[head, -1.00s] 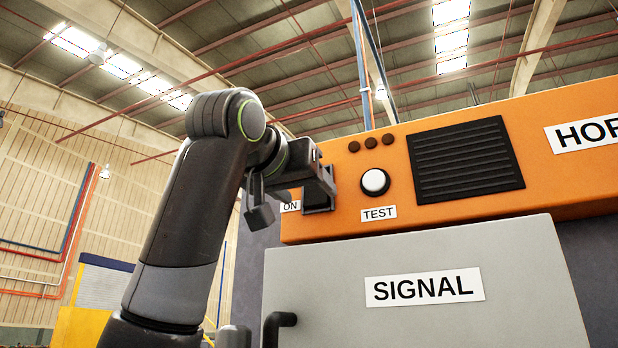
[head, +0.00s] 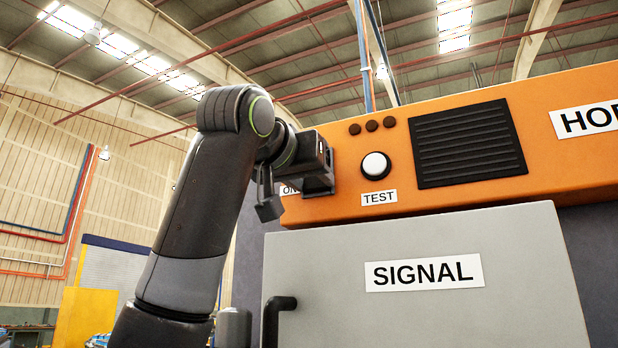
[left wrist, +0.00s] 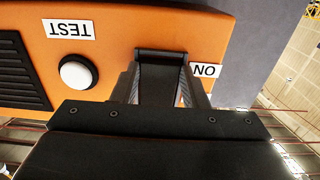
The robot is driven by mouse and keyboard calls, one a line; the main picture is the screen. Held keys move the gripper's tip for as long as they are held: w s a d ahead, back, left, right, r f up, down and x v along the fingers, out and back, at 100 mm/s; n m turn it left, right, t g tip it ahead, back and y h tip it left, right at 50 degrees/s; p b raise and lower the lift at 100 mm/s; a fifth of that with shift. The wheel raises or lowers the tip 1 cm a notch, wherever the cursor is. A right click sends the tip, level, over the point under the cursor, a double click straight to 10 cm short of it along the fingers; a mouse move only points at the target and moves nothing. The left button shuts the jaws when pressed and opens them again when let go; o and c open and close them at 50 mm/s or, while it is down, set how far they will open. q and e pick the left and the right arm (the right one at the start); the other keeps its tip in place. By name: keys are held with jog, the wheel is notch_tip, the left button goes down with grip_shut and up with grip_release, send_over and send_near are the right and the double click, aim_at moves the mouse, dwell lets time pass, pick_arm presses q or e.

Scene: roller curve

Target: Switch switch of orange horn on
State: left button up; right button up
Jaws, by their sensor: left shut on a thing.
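The orange horn box (head: 450,194) carries a white round button (head: 376,165) above a TEST label (head: 379,197). My left gripper (head: 320,183) is at the left end of the box front, beside the ON label (head: 289,189), which it partly covers. In the left wrist view the gripper (left wrist: 160,95) has its fingers on both sides of a dark switch (left wrist: 160,66) on the orange front (left wrist: 115,55), and is shut on it. The ON label (left wrist: 206,70) is just right of the fingers there. The switch's exact tilt is hard to tell. My right gripper is not in view.
A grey cabinet with a SIGNAL label (head: 424,273) and a black handle (head: 275,318) stands below the horn box. A black grille (head: 466,143) is right of the button. The button (left wrist: 79,73) lies left of my fingers in the left wrist view.

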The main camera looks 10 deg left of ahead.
pick_arm(q)
jog(key=shift+f+t+b, duration=0.35)
jog(key=shift+t+b, duration=0.05)
jog(key=shift+b, duration=0.3)
jog(key=shift+w+r, duration=0.1)
jog(key=shift+w, duration=0.05)
jog(key=shift+r, duration=0.1)
jog(key=o, duration=1)
